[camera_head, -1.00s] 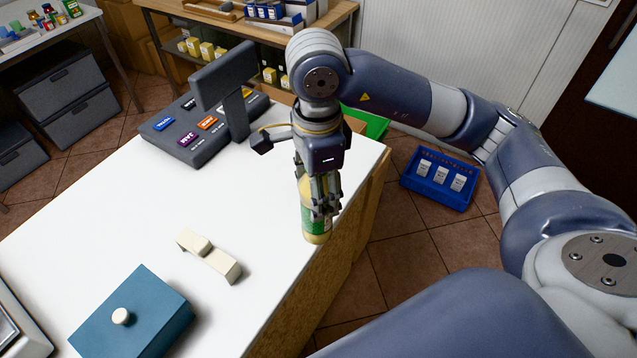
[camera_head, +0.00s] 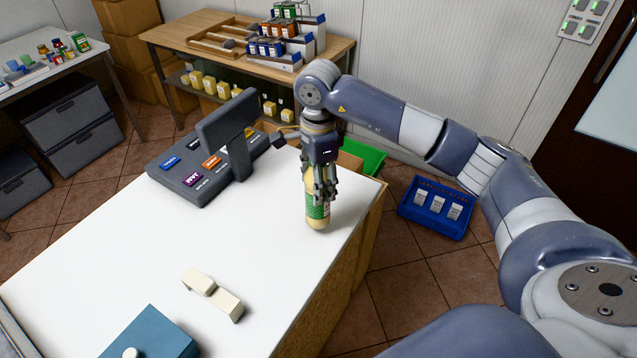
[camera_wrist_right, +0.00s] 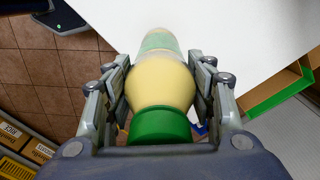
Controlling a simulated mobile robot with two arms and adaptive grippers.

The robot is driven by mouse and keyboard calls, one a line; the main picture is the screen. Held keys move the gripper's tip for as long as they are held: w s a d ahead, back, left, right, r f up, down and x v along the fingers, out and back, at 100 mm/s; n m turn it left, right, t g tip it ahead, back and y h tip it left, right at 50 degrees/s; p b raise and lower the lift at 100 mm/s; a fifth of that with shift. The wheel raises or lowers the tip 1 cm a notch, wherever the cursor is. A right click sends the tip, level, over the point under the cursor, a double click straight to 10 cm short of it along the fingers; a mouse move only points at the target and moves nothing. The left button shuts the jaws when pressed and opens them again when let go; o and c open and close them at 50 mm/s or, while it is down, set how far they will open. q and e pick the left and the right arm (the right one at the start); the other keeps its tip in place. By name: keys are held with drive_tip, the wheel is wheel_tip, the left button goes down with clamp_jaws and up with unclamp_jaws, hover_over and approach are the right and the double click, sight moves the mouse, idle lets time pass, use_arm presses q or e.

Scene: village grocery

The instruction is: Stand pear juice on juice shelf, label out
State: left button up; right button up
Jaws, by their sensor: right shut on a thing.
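My right gripper (camera_head: 322,188) is shut on a bottle (camera_head: 317,211) with pale yellow contents, held upright at the right edge of the white counter. A green and white label shows on its lower part in the head view. In the right wrist view the bottle (camera_wrist_right: 160,85) sits between both fingers, its green cap (camera_wrist_right: 160,125) nearest the camera. I cannot tell whether its base touches the counter, and the label's text is too small to read. A wooden shelf unit (camera_head: 175,40) at the back holds stepped racks and yellow cartons. My left gripper is not in view.
The white counter (camera_head: 130,260) bears a grey till (camera_head: 205,165), a cream block (camera_head: 212,294) and a teal box (camera_head: 150,335). A blue crate (camera_head: 436,208) and a green crate (camera_head: 365,157) lie beyond its right edge. Open tiled floor lies right of the counter.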

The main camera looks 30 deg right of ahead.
drive_tip(key=f, duration=0.1)
drive_tip(key=f+p, duration=0.1)
drive_tip(key=w+f+p, duration=0.1)
drive_tip(key=shift+d, duration=0.35)
drive_tip(key=shift+f+b, duration=0.3)
drive_tip(key=o, duration=1.5)
